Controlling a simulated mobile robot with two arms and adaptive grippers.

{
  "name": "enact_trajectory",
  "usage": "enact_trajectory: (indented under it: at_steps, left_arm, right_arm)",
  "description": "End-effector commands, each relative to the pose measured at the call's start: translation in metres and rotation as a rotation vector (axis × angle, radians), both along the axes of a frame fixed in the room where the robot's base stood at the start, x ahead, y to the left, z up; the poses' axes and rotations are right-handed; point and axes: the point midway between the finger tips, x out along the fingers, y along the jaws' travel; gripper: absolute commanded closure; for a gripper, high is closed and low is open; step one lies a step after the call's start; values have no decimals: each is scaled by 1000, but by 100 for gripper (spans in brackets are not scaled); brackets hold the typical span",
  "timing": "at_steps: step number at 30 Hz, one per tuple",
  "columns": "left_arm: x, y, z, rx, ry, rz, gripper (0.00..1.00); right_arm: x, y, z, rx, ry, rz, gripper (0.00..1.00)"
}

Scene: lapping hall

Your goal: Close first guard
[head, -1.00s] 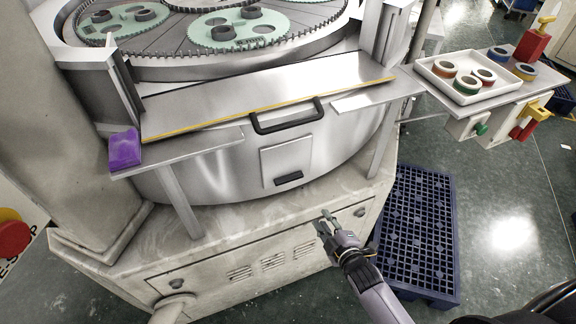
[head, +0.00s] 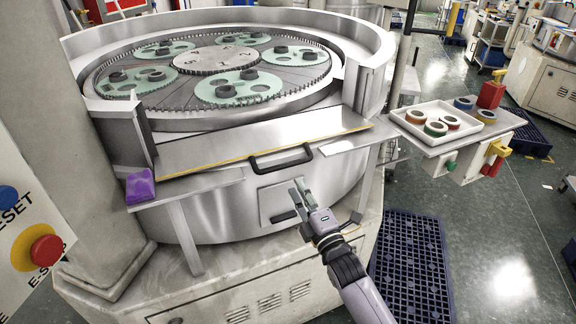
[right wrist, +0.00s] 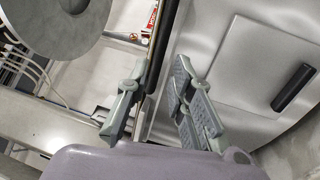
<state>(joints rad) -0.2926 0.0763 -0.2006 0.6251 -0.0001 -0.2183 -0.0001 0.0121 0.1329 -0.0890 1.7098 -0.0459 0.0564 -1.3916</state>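The guard (head: 225,143) is a flat metal panel with a yellow front edge, lying folded down across the front opening of the round lapping machine. Its black handle (head: 281,164) sticks out at the front edge. My right gripper (head: 298,187) is in front of the drum, just below and right of the handle, and looks empty. In the right wrist view the gripper (right wrist: 160,110) has its fingers apart, with a long dark edge behind the gap; whether this is the handle I cannot tell. My left gripper is not in view.
A purple block (head: 140,186) sits on the left ledge. A white tray (head: 465,132) with several rings stands on a side shelf at right. A small hatch with a black grip (right wrist: 293,87) is on the drum. A blue pallet (head: 408,265) lies on the floor.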

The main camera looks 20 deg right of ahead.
Motion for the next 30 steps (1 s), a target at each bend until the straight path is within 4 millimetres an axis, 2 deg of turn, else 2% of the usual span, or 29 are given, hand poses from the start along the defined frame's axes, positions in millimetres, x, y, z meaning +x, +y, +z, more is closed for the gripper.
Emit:
enact_trajectory:
  at_steps: [1, 6, 12, 18, 25, 30]
  left_arm:
    - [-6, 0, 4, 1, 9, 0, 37]
    - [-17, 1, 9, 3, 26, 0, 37]
    - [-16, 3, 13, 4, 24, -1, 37]
    - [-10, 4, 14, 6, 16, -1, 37]
    - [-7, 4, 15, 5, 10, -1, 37]
    - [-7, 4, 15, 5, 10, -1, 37]
  right_arm:
    - [12, 1, 6, 0, -2, 0, 79]
    - [45, 5, 11, 1, -2, 0, 79]
    - [70, 8, 15, 1, 0, 0, 79]
    - [79, 9, 16, 1, 0, 0, 79]
    - [79, 9, 15, 1, 0, 0, 79]
    - [79, 9, 15, 1, 0, 0, 89]
